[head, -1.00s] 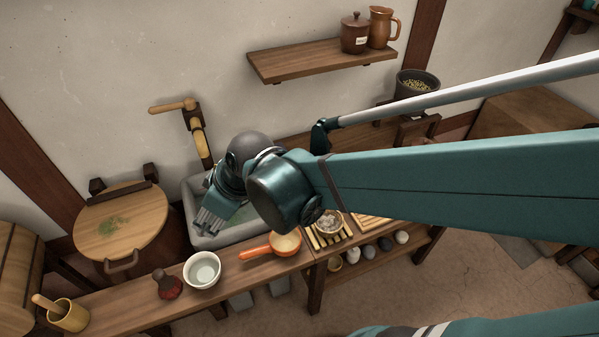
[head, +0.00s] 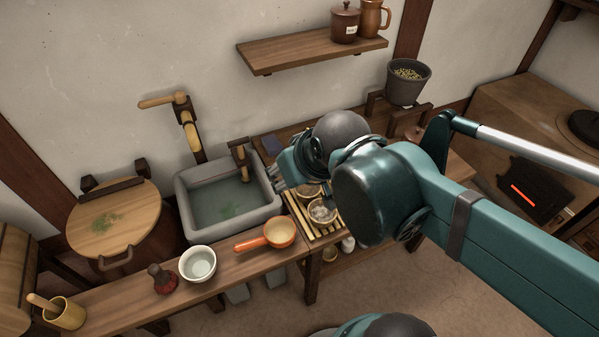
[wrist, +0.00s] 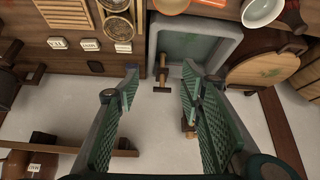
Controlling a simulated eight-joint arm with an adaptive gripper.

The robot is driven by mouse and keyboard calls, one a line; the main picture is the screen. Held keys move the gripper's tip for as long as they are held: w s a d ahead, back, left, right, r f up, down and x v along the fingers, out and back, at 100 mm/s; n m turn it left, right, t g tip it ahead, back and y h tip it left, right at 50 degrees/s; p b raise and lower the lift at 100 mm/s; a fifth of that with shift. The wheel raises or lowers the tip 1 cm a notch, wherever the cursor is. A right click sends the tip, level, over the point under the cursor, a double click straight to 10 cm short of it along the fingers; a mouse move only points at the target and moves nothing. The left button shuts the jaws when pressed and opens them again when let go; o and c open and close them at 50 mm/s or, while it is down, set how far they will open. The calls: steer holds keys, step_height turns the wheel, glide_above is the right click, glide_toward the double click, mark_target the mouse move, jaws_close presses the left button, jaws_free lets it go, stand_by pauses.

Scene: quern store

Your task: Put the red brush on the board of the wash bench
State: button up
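The red brush (head: 164,280), with a dark knob handle and red lower part, stands on the wooden wash bench (head: 110,302), left of the white bowl. My gripper (head: 279,181) is above the bench at the right side of the stone basin, well away from the brush. In the wrist view its two fingers (wrist: 160,88) are spread with nothing between them. A slatted board (head: 331,233) lies on the bench right of the basin, with round dishes on it. My arm hides part of that area.
The stone basin (head: 228,205) with water and a wooden tap is set in the bench. A white bowl (head: 198,264) and orange pan (head: 279,232) stand along the front edge. A wall shelf (head: 310,50) holds jars. A lidded tub (head: 115,220) is at left.

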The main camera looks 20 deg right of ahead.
steer(key=shift+s+d+r+m, duration=0.2)
steer(key=shift+s+d+m, duration=0.1)
steer(key=shift+d, duration=0.25)
steer(key=shift+s+d+r+m, duration=0.15)
steer(key=shift+s+d+m, duration=0.1)
steer(key=shift+d, duration=0.3)
